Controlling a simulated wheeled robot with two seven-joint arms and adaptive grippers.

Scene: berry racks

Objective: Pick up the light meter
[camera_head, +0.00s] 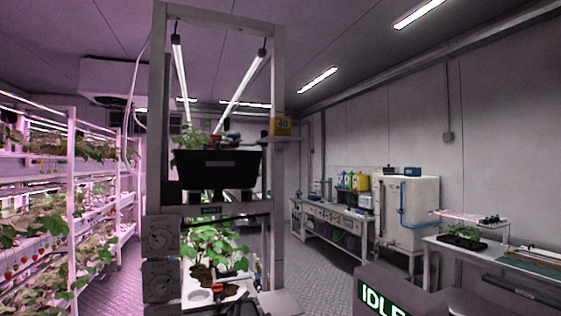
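A small yellow-orange box marked "40" (283,126) sits on a little side shelf at the right post of the near rack, in the upper middle of the head view. It may be the light meter, but I cannot tell for sure at this size. No other thing in view is clearly a light meter. Neither my left nor my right gripper can be made out in the head view.
The near rack (157,120) holds a black planter (217,168) and leafy plants (215,248) below. Strawberry racks (75,200) line the left. A workbench (330,218), white tank (410,210), side table (455,250) and "IDLE" cabinet (378,290) stand right. Floor (310,255) shows between.

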